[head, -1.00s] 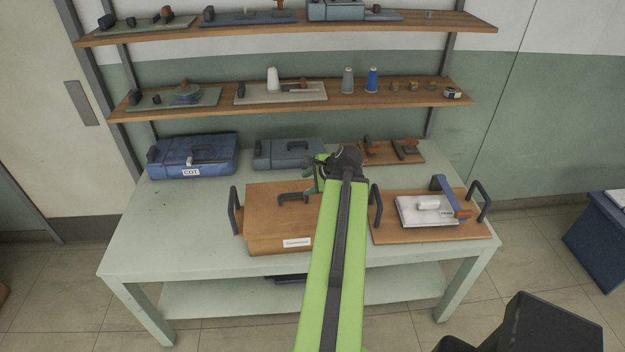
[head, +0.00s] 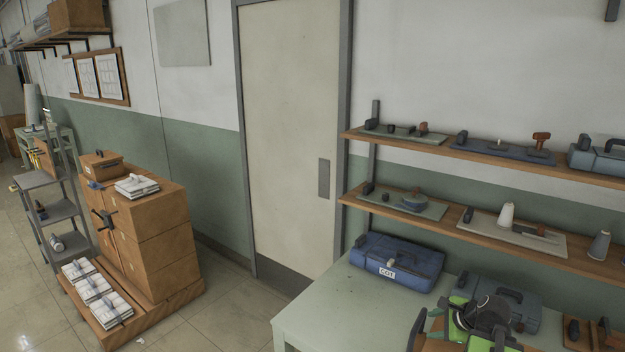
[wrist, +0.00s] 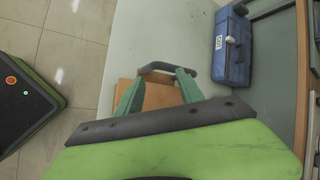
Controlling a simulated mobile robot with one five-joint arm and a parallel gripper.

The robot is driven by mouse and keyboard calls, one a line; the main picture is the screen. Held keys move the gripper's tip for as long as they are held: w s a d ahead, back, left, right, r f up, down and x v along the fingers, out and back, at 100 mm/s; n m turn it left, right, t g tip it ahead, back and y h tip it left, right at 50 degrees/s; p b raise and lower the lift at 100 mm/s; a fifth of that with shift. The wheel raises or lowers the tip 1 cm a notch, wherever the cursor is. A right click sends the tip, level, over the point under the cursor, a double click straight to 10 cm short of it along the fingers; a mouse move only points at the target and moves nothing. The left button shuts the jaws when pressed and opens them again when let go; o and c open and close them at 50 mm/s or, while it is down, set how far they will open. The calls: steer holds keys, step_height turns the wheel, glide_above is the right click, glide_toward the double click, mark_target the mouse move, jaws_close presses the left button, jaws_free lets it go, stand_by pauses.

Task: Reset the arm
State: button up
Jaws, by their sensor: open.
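My gripper (wrist: 158,88) shows in the wrist view with its two green fingers apart and nothing seen held between them. A dark handle (wrist: 158,67) of a brown wooden case (wrist: 160,96) lies just beyond the fingertips; I cannot tell whether they touch it. In the head view my green arm (head: 480,341) is at the bottom right edge, over the pale green table (head: 325,305), with its dark wrist part above the case area.
A blue case labelled COT (head: 398,262) stands at the table's back left, and also shows in the wrist view (wrist: 234,45). A grey-blue case (head: 515,300) is beside it. Shelves (head: 490,230) hang above. A door (head: 290,140), stacked brown boxes (head: 150,240) and open floor lie left.

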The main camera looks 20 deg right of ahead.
steer(key=w+a+f+n+g+y, duration=0.1)
steer(key=w+a+n, duration=0.2)
steer(key=a, duration=0.6)
steer(key=w+a+f+n+g+b, duration=0.1)
steer(key=w+a+f+n, duration=0.15)
steer(key=a, duration=0.75)
steer(key=w+a+f+n+g+y, duration=0.1)
steer(key=w+a+n, duration=0.15)
steer(key=a, duration=0.65)
steer(key=s+a+f+n+g+h, duration=0.1)
steer(key=s+a+f+n+g, duration=0.15)
steer(key=a+n, duration=0.7)
steer(key=s+n, duration=0.1)
steer(key=s+d+n+g+h, duration=0.1)
steer(key=s+n, duration=0.1)
steer(key=s+n+g+h, duration=0.1)
steer(key=n, duration=0.1)
steer(key=shift+s+d+f+b, duration=0.15)
steer(key=shift+s+d+b, duration=0.2)
steer(key=shift+s, duration=0.05)
